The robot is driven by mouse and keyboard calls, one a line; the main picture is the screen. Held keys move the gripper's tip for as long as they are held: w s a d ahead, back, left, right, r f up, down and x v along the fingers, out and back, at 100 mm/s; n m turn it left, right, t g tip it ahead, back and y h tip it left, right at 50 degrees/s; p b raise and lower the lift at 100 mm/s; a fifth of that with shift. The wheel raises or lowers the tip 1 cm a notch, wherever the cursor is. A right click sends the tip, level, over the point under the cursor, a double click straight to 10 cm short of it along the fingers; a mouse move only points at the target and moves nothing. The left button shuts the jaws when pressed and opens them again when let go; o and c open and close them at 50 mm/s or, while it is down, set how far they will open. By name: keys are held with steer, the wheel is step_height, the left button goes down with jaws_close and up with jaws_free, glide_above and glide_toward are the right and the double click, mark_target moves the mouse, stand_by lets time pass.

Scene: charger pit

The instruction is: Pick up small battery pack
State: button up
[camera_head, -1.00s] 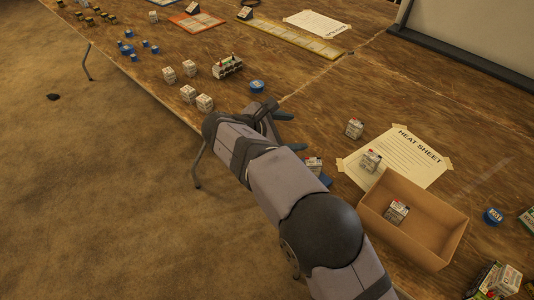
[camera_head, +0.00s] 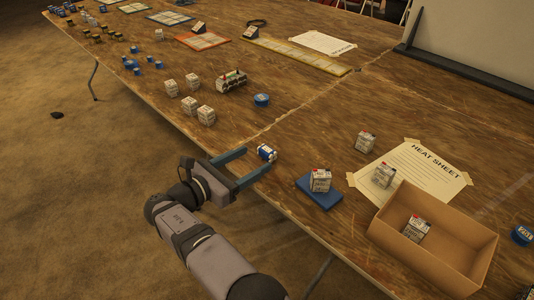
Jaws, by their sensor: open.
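A small blue-and-white pack (camera_head: 267,152), apparently the small battery pack, lies on the wooden table near its front edge. My gripper (camera_head: 257,160) is open, with its two blue fingers reaching over the table edge from the left. The pack sits at the fingertips, roughly between them; I cannot tell whether either finger touches it. Larger white boxy packs stand elsewhere: one (camera_head: 320,180) on a blue pad (camera_head: 319,195), one (camera_head: 383,175) on the heat sheet (camera_head: 425,166), one (camera_head: 366,141) behind it, and one (camera_head: 416,228) in the cardboard box.
The open cardboard box (camera_head: 478,255) stands at the right.

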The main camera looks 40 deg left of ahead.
mark_target(263, 155)
steer(key=shift+w+a+f, duration=0.1)
steer(key=shift+w+f, duration=0.1)
steer(key=shift+w, duration=0.65)
steer(key=shift+w+f, duration=0.25)
steer(key=shift+w, duration=0.6)
steer(key=shift+w+a+f, duration=0.1)
steer(key=shift+w+f, duration=0.1)
steer(key=shift+w, duration=0.65)
steer(key=c, duration=1.2)
